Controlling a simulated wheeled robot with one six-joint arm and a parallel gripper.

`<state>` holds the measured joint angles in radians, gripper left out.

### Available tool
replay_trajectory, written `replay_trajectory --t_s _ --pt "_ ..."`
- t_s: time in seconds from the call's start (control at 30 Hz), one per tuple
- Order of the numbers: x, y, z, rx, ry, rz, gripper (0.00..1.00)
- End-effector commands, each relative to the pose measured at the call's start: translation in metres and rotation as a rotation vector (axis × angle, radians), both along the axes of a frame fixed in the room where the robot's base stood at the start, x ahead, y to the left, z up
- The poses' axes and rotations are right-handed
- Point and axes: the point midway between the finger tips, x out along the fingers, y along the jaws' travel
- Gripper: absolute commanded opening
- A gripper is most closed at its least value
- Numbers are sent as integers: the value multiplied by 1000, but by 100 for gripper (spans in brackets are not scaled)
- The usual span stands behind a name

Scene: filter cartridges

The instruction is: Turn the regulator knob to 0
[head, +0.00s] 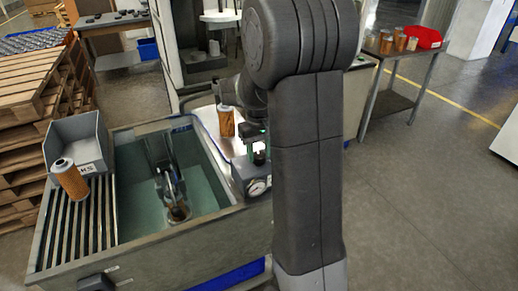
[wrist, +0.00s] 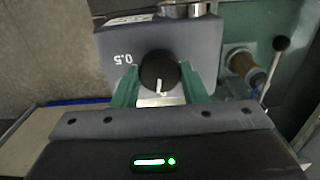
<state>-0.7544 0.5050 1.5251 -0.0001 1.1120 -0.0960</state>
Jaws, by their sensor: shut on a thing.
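The regulator is a grey box (head: 247,176) with a round gauge, at the right rim of the wash basin in the head view. In the wrist view its black knob (wrist: 157,68) sits on the grey face (wrist: 195,45), with a white pointer line toward the bottom of the picture. An upside-down "0.5" label (wrist: 124,59) is left of the knob. No 0 mark is visible; the lower face is hidden by my gripper. My gripper (wrist: 159,82) has its green fingers on either side of the knob and is shut on it. In the head view my arm partly covers it.
A basin (head: 130,262) with a fixture inside is left of the regulator. A lever (wrist: 276,62) is right of the regulator in the wrist view.

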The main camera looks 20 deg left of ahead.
Motion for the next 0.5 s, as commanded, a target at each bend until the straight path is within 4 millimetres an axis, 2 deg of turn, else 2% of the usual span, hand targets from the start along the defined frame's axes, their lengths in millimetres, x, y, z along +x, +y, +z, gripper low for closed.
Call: replay_trajectory --t_s 0.2,0.5 --pt "0 0 1 2 -1 127 16" --pt "1 0 1 2 -3 213 16"
